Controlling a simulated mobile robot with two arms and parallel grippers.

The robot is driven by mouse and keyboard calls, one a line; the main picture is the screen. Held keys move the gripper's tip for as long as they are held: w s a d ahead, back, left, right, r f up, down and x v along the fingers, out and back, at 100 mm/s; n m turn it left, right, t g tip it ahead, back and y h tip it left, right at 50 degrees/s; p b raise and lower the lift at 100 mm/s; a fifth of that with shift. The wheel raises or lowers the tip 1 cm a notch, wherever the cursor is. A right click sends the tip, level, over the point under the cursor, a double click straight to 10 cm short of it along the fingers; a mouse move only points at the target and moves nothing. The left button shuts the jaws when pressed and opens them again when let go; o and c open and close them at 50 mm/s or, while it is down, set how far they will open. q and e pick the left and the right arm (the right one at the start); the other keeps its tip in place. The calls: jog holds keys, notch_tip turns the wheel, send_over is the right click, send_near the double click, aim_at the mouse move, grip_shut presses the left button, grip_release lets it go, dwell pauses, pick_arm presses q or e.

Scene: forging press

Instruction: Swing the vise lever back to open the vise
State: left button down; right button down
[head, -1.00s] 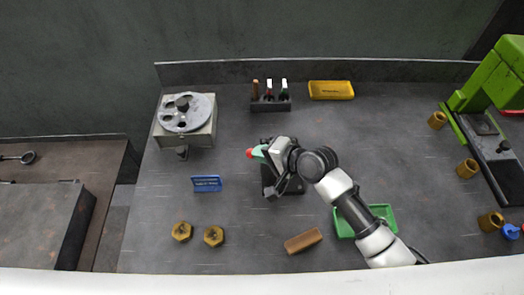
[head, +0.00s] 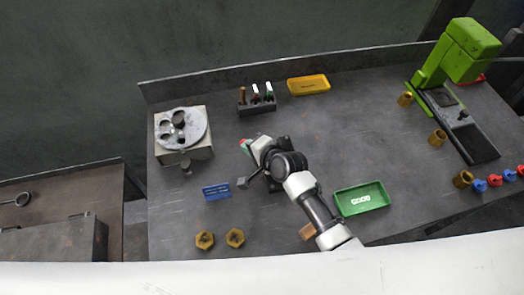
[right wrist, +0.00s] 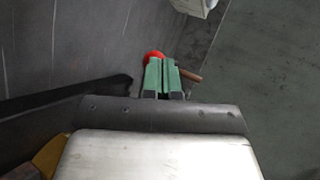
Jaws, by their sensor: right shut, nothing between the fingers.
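The dark vise (head: 272,184) stands in the middle of the bench, mostly hidden under my right arm. My right gripper (head: 246,146) is over its upper left side, with green fingertips pressed together. In the right wrist view the fingertips (right wrist: 162,76) are shut and empty. A red ball (right wrist: 153,56), which looks like the lever's knob, shows just beyond and partly behind them. I cannot tell whether they touch it. The lever's bar and the vise jaws are hidden. My left gripper is not in view.
A blue sign (head: 216,191) stands left of the vise, with two brass nuts (head: 204,240) in front. A green tray (head: 385,203) lies right of my arm, and a brown block (head: 307,231) is partly under it. A tool rack (head: 257,106) and yellow tray (head: 308,86) stand behind.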

jog(key=shift+w+a, duration=0.15)
jog(key=shift+w, duration=0.6)
jog(key=shift+w+f, duration=0.1)
jog(key=shift+w, duration=1.5)
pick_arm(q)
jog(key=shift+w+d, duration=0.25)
pick_arm(e)
jog(key=shift+w, duration=0.1)
pick_arm(q)
jog(key=shift+b, duration=0.3)
pick_arm(e)
jog(key=shift+w+r, duration=0.1)
jog(key=shift+r, duration=0.1)
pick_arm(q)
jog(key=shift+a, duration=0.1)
